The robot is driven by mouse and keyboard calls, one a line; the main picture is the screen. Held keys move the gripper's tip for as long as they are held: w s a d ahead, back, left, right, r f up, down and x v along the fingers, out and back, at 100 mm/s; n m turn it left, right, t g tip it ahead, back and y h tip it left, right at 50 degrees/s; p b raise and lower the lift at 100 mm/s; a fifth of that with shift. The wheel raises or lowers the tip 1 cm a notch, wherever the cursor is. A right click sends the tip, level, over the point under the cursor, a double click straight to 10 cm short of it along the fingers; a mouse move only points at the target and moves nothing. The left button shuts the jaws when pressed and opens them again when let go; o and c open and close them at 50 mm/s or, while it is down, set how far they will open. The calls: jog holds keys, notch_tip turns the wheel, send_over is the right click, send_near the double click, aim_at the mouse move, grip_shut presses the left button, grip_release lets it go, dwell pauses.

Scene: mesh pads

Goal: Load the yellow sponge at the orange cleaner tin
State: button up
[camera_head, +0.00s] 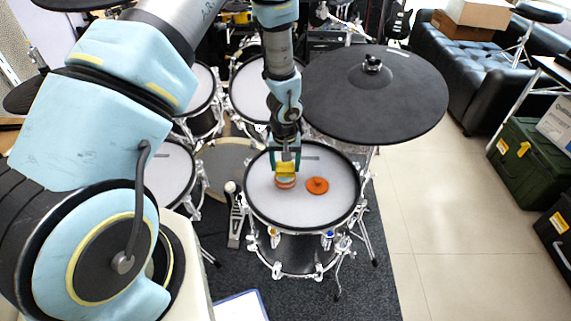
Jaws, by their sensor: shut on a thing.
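My gripper (286,164) points down over the left part of the front drum's white mesh pad (325,212). It is shut on the yellow sponge (286,170), a small yellow block between the fingers. The orange cleaner tin (286,184) is a small round tin on the pad directly below the sponge. The sponge overlaps the tin's top in this view, so I cannot tell whether they touch or whether the sponge is inside. A round orange lid (317,185) with a small knob lies flat on the pad to the right of the tin.
A large black cymbal pad (375,95) hangs behind and right of the front drum, close to my arm. Other mesh drums (255,88) stand behind and to the left. A pedal (236,215) is left of the drum. The tiled floor (440,220) at right is clear.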

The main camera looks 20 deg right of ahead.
jog(key=shift+f+b, duration=0.65)
dwell(1.7)
jog(key=shift+r+p, duration=2.45)
jog(key=shift+r, duration=1.1)
